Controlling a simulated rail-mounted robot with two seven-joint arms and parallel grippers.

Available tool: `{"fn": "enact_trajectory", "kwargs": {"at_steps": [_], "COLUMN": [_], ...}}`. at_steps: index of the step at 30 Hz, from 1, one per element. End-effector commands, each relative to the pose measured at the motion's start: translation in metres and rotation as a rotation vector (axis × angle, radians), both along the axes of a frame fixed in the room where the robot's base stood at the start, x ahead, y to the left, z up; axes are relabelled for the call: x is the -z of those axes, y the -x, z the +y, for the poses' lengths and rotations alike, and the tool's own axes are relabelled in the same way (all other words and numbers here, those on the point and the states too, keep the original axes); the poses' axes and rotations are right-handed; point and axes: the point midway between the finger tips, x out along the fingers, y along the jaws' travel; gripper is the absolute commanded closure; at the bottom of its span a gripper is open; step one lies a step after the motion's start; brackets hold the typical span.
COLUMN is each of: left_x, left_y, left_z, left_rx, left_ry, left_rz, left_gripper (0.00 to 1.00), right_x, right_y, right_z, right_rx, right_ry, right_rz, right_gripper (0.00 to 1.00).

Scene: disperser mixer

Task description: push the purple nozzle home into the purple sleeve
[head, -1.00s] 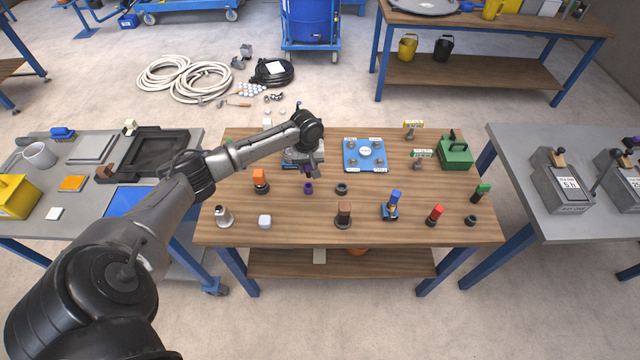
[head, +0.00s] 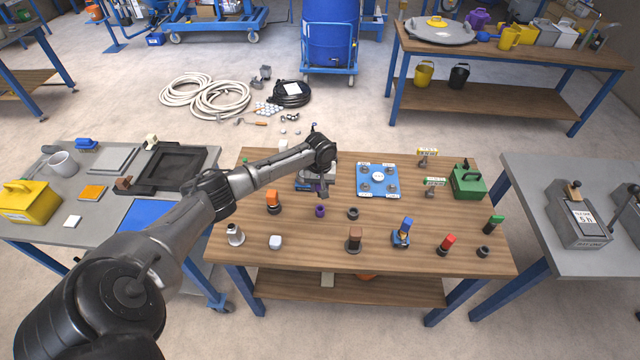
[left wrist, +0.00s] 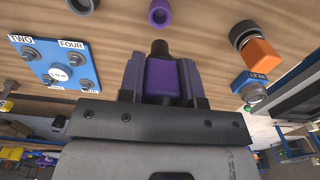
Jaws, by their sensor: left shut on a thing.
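The purple nozzle (left wrist: 165,79) is held between the fingers of my left gripper (left wrist: 164,82) in the left wrist view, with its dark tip showing beyond the fingers. My left gripper (head: 321,190) also shows in the head view, above the wooden table. The nozzle and sleeve look apart. My right gripper is in neither view.
A dark ring (head: 352,214) stands right of the sleeve, and an orange-topped piece (head: 273,200) stands left of it. A blue plate (head: 378,181) lies behind to the right. Several coloured pieces line the front of the wooden table (head: 300,255).

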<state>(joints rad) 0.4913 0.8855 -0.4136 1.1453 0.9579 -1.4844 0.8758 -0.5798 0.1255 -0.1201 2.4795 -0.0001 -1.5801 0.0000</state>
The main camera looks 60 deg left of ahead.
Motion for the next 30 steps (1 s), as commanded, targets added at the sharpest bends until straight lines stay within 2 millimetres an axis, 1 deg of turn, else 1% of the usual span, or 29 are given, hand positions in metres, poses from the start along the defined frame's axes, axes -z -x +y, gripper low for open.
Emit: {"fn": "enact_trajectory", "kwargs": {"at_steps": [6, 15, 21, 30], "left_x": [0.022, 0.045, 0.054, 0.058], "left_y": [0.0, 0.0, 0.0, 0.0], "left_z": [0.0, 0.0, 0.0, 0.0], "left_rx": [-0.001, -0.001, -0.001, -0.001], "left_ry": [0.001, 0.001, 0.0, 0.0], "left_rz": [0.001, 0.001, 0.0, 0.0], "left_gripper": [0.92, 0.92, 0.92, 0.92], "right_x": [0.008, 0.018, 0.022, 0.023], "right_y": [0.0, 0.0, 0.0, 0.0], "right_z": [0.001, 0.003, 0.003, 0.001], "right_rx": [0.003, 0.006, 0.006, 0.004], "right_ry": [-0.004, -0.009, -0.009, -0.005], "right_rz": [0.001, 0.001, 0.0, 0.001], "right_gripper": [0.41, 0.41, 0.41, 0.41]}}
